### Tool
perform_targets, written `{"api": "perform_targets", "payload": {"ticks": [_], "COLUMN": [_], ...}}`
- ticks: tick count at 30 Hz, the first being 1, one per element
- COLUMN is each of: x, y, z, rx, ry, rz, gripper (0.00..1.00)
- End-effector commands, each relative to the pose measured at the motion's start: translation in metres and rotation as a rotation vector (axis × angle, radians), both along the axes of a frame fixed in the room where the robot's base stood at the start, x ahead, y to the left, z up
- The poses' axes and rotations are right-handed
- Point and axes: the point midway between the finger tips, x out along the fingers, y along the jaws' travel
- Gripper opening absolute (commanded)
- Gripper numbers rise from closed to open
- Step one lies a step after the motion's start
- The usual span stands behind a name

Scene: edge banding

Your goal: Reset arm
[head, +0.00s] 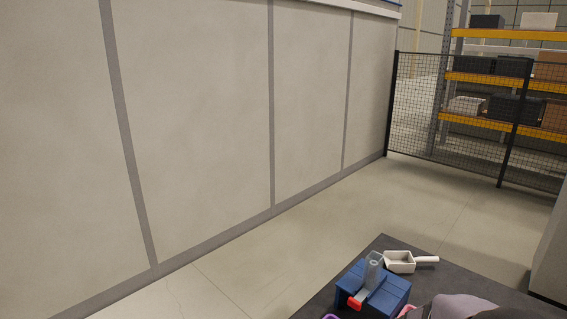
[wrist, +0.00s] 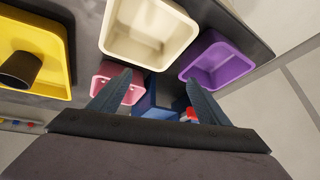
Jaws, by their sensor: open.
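My gripper (wrist: 157,76) shows in the wrist view with its two dark fingers spread apart and nothing between the tips. It is above a dark table with several bins. A blue block (wrist: 158,100) is partly hidden between and behind the fingers, with a small red part (wrist: 190,114) beside the right finger. In the head view the blue block (head: 392,292) is on the dark table (head: 385,245) at the lower right, with a clear upright piece (head: 373,268) and a red part (head: 356,302) on it.
In the wrist view, a cream bin (wrist: 150,50), purple bin (wrist: 217,66), pink bin (wrist: 108,93) and yellow bin (wrist: 52,18) holding a dark cylinder (wrist: 20,68) surround the fingers. A white scoop-like item (head: 400,262) lies behind the blue block. A mesh fence (head: 450,125) stands far off.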

Motion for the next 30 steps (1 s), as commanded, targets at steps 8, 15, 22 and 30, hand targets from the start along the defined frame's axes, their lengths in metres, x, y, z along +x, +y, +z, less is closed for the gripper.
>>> {"api": "perform_targets", "payload": {"ticks": [8,15,22,30], "x": [-0.119,-0.174,-0.18,-0.18], "y": [0.091,0.104,0.105,0.105], "z": [-0.014,-0.014,-0.013,-0.013], "rx": [0.033,0.016,0.013,0.013], "ry": [0.371,0.531,0.55,0.55], "rz": [0.307,0.403,0.411,0.411], "gripper": [0.7,0.7,0.7,0.7]}}
